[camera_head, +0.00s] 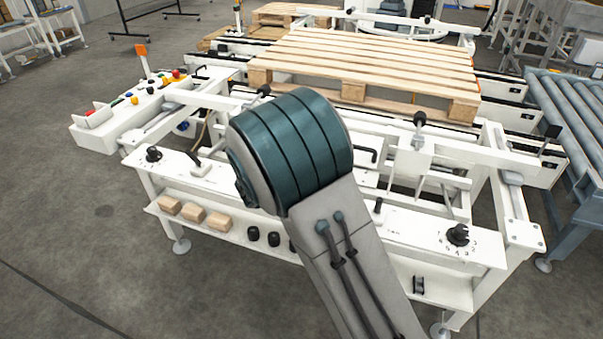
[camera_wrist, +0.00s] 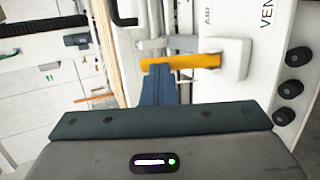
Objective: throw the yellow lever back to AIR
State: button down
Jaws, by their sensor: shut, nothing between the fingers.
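The yellow lever (camera_wrist: 190,61) shows in the wrist view, lying sideways from a white block (camera_wrist: 233,58) on a white panel. The letters "AIR" (camera_wrist: 208,15) are printed on the panel above the block, beside a label cut off at "VEN" (camera_wrist: 267,12). My gripper (camera_wrist: 160,69) is shut, with its blue fingertips at the left part of the lever. They overlap its lower edge in the picture; I cannot tell whether they touch it. In the head view my arm covers the middle of the machine, and neither the lever nor the gripper can be made out.
Several black knobs (camera_wrist: 290,88) line the panel's right side in the wrist view. In the head view a wooden pallet (camera_head: 365,65) lies on the white machine frame. A shelf with cardboard boxes (camera_head: 194,213) runs below. A roller conveyor (camera_head: 575,115) stands at the right.

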jog(key=v, duration=1.4)
jog(key=shift+s+f, duration=0.15)
jog(key=shift+f, duration=0.15)
jog(key=shift+a, duration=0.1)
jog(key=s+d+r+m+g+p, duration=0.3)
jog(key=s+d+r, duration=0.1)
jog(key=d, duration=0.4)
jog(key=s+d+r+m+g+p, duration=0.3)
jog(key=d+r, duration=0.1)
jog(key=d, duration=0.5)
jog(key=s+d+r+m+g+y+p, duration=0.1)
jog(key=s+d+r+m+y+p, duration=0.1)
jog(key=s, duration=0.4)
jog(key=s+d+r+m+y+p, duration=0.2)
jog(key=s+r+m+y+p, duration=0.2)
jog(key=s+r, duration=0.2)
jog(key=shift+s+d+m+g+y, duration=0.25)
jog(key=shift+s+m+g+y, duration=0.15)
jog(key=shift+s, duration=0.35)
